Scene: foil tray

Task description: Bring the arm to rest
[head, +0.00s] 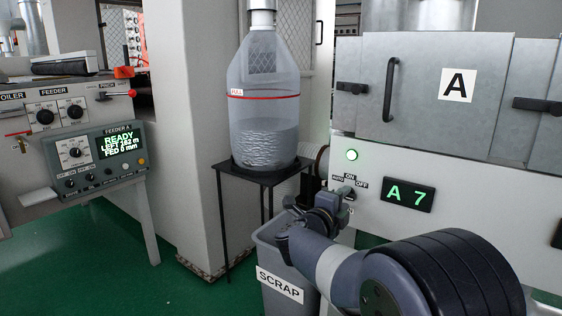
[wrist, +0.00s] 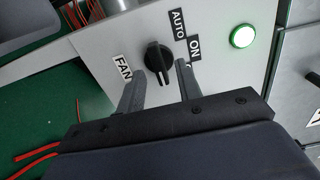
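My gripper (head: 328,203) is in front of the cabinet panel, near a black rotary switch (head: 346,192). In the wrist view my gripper (wrist: 160,70) has its two dark fingers apart with nothing held between them. The switch (wrist: 158,57) shows just past the fingertips, framed by the gap; I cannot tell whether a finger touches it. Labels AUTO, ON and FAN are readable around it, and OFF shows in the head view. My arm reaches in from the lower right of the head view.
A grey SCRAP bin (head: 280,284) stands below my gripper. A clear container (head: 264,110) sits on a black stand (head: 240,181) to the left. The cabinet has a lit green lamp (head: 351,155), an A 7 display (head: 408,195) and a handled door (head: 430,95). A feeder console (head: 107,160) is far left.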

